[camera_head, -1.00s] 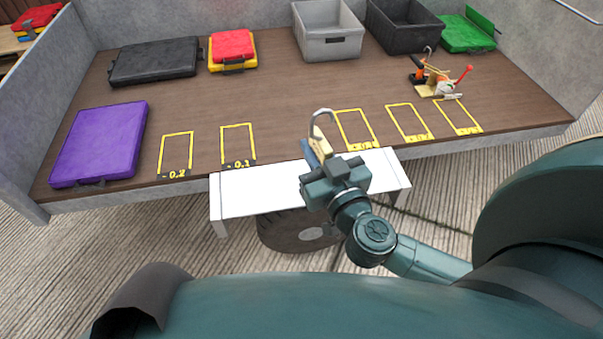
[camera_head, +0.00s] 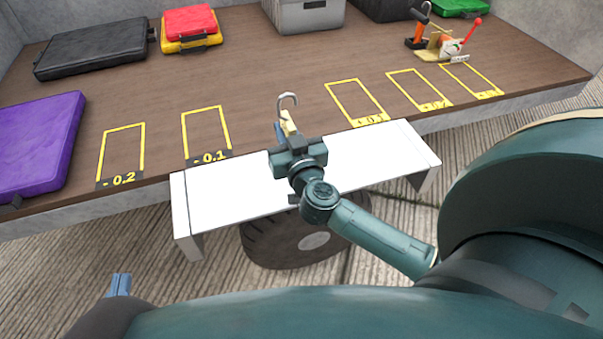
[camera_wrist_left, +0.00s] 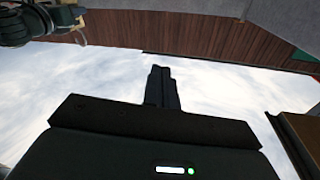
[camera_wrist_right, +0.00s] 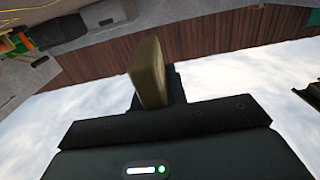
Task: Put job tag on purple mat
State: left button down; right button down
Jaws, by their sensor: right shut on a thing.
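The job tag (camera_head: 288,122) is a small pale-yellow piece with a grey hook on top, held upright in my right gripper (camera_head: 287,135). In the right wrist view it shows as a tan block (camera_wrist_right: 148,75) between the fingers. My right gripper is shut on it, above the back edge of the white bench. The purple mat (camera_head: 38,145) looks like a thick purple slab with a dark handle, lying at the left of the brown deck, cut by the frame edge and well left of the tag. My left gripper (camera_head: 119,285) is low at the left; its fingers (camera_wrist_left: 161,87) look closed and empty.
The white bench (camera_head: 230,200) stands before the brown deck (camera_head: 250,70). Yellow outlined slots (camera_head: 122,152) line the deck's front. Black (camera_head: 92,48) and red-yellow (camera_head: 190,28) cases, a grey crate (camera_head: 305,15) and an orange-handled tool (camera_head: 420,30) lie further back.

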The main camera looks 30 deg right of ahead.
jog(key=shift+w+f, duration=0.25)
jog(key=shift+f, duration=0.25)
jog(key=shift+d+f+b, duration=0.1)
jog(key=shift+f+b, duration=0.3)
jog(key=shift+b, duration=0.1)
notch_tip(320, 180, down, 5)
jog(key=b, duration=0.4)
jog(key=shift+f, duration=0.2)
notch_tip(320, 180, down, 4)
jog(key=b, duration=0.3)
jog(key=shift+r+b, duration=0.2)
jog(key=shift+b, duration=0.1)
jog(key=shift+f, duration=0.15)
jog(key=shift+r, duration=0.2)
jog(key=shift+f, duration=0.15)
jog(key=c, duration=1.5)
grip_release()
pick_arm(q)
jog(key=d+h, duration=0.1)
jog(key=t+h, duration=0.1)
jog(key=shift+w+d+r+h, duration=0.1)
jog(key=shift+w+d+h, duration=0.15)
jog(key=shift+d+h, duration=0.1)
pick_arm(e)
jog(key=shift+o, duration=0.5)
